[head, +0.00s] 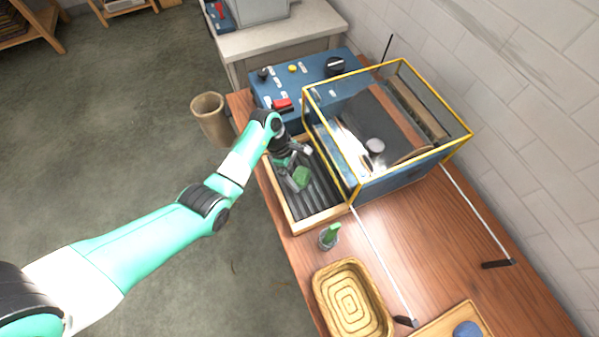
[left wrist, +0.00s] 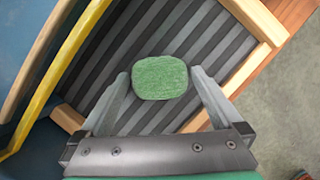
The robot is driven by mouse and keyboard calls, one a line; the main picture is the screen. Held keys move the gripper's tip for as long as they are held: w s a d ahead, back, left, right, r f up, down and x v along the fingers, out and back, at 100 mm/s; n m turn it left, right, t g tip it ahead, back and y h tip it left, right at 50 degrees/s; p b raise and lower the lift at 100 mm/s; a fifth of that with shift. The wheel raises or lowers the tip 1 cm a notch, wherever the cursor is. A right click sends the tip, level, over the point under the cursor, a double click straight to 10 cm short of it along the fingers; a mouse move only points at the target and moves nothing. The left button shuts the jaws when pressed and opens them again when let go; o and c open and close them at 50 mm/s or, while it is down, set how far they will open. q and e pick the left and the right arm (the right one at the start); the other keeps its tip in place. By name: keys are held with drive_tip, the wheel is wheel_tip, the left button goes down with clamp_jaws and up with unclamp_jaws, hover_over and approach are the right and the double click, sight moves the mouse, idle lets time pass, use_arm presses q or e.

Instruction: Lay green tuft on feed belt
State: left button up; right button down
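The green tuft (head: 302,176) is at the dark ribbed feed belt (head: 322,197), inside its light wooden frame. In the left wrist view the tuft (left wrist: 160,78) sits between the tips of my left gripper (left wrist: 160,80), with a finger against each side. My left gripper (head: 298,171) is low over the belt. I cannot tell whether the tuft's underside touches the belt. The striped belt (left wrist: 110,45) fills the background of the wrist view. My right gripper is not in view.
A machine with a yellow-edged guard (head: 402,62) stands right of the belt. A blue control box (head: 300,75) is behind it. A small green-topped item (head: 330,235) and an oval wooden tray (head: 322,291) stand in front. A bin (head: 208,115) is left of the table.

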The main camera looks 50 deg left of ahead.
use_arm(q)
drive_tip(key=p+v, duration=0.4)
drive_tip(key=v, duration=0.8)
drive_tip(key=shift+r, duration=0.15)
